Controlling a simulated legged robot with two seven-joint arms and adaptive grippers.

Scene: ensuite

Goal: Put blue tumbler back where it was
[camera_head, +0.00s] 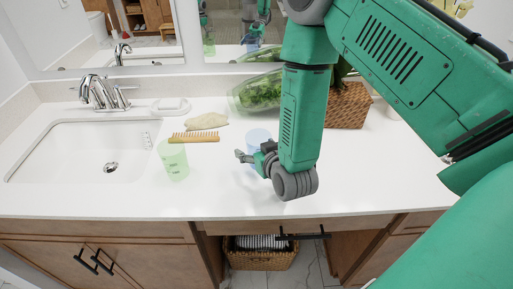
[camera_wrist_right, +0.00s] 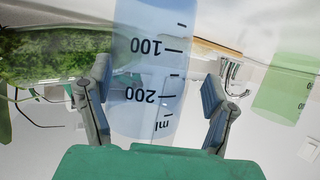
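The blue tumbler (camera_head: 259,136) stands on the white counter, partly hidden behind my right gripper (camera_head: 250,158). In the right wrist view, the see-through blue tumbler (camera_wrist_right: 150,75) with its measuring marks appears between the two fingers of my right gripper (camera_wrist_right: 155,85). The fingers are spread, with a gap visible by the right finger; contact at the left finger cannot be told. A green tumbler (camera_head: 174,160) stands on the counter to the left, and it also shows in the right wrist view (camera_wrist_right: 285,92). My left gripper is not in view.
A wooden comb (camera_head: 194,137) and a beige object (camera_head: 206,121) lie behind the green tumbler. A glass vessel with greenery (camera_head: 262,93) and a woven basket (camera_head: 347,107) are behind my arm. The sink (camera_head: 75,165) is at left. The front counter is clear.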

